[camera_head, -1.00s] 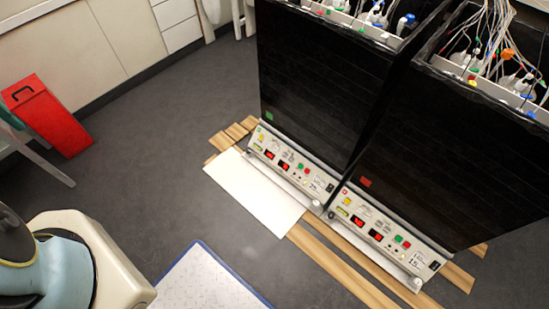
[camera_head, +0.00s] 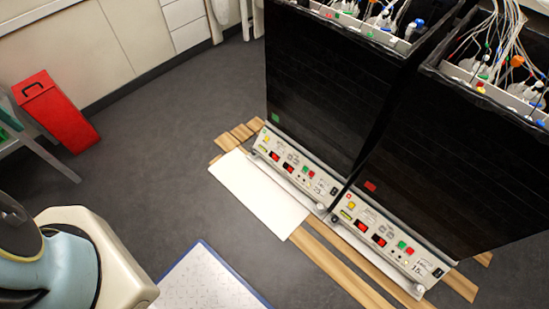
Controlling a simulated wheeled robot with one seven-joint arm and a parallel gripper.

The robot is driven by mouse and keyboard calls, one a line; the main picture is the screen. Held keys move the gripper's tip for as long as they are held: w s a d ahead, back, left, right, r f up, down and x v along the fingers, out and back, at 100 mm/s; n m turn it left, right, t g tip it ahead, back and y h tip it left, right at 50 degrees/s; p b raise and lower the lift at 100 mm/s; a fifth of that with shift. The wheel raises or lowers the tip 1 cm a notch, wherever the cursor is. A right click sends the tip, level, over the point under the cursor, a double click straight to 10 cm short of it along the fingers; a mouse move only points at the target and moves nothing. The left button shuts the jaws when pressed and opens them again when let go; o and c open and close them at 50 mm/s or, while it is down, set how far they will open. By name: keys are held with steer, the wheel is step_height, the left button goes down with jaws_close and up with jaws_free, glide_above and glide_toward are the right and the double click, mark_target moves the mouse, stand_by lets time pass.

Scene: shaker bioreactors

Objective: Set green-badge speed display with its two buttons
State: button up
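Two black shaker bioreactors stand side by side. The left one (camera_head: 320,85) bears a small green badge (camera_head: 275,118) low on its front. The right one (camera_head: 455,150) bears a red badge (camera_head: 370,186). Under the green badge is a control panel (camera_head: 296,165) with red-lit displays (camera_head: 275,156), a green button (camera_head: 305,169) and a red button (camera_head: 311,174). The digits are too small to read. The red-badge machine has a similar panel (camera_head: 385,240). My gripper is not in view; only part of my own body shows at lower left.
A white board (camera_head: 258,194) lies on the floor in front of the green-badge panel. Wooden slats (camera_head: 335,268) run under the machines. A blue-edged white mat (camera_head: 212,282) lies at bottom centre. Grey floor between is clear.

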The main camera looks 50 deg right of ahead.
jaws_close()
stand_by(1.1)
